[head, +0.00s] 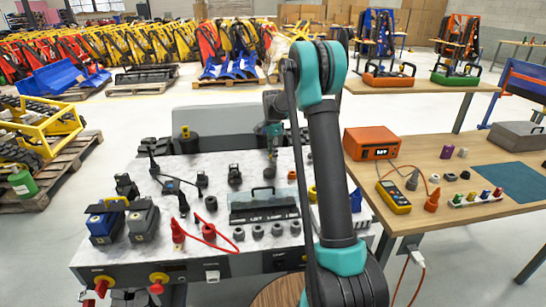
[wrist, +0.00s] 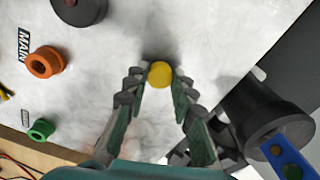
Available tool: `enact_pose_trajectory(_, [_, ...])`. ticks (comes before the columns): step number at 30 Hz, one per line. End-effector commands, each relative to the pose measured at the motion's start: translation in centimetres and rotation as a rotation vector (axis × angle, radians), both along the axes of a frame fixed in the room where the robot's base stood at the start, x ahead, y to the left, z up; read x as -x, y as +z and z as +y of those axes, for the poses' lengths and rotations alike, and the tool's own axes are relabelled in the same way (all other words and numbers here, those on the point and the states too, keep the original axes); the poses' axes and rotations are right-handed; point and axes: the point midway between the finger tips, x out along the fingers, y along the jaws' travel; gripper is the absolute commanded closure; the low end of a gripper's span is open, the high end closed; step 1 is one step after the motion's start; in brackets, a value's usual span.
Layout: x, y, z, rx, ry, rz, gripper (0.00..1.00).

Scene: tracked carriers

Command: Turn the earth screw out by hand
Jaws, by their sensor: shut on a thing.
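A yellow round screw head (wrist: 160,74) stands on the white marbled panel top (wrist: 120,60) in the wrist view. I take it to be the earth screw, though no label beside it can be read. My gripper (wrist: 160,78) points down at the panel with its two fingers on either side of the head, shut on it. The shank below the head is hidden. In the head view my gripper (head: 271,168) is over the back middle of the panel, and the yellow head cannot be made out there.
An orange ring (wrist: 45,62), a green ring (wrist: 42,129) and a black knob (wrist: 78,10) stand left of my fingers. A large black cylinder (wrist: 262,115) is close on the right.

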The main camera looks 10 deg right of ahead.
Motion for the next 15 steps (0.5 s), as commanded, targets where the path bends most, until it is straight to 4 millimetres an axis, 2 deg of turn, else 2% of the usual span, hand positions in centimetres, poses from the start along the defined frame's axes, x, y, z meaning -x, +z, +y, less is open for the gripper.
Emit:
enact_pose_trajectory(9, [0.0,-0.01,0.0,0.0,0.399,0.0,0.96])
enact_pose_trajectory(15, [0.01,-0.01,0.0,0.0,0.545,0.0,0.96])
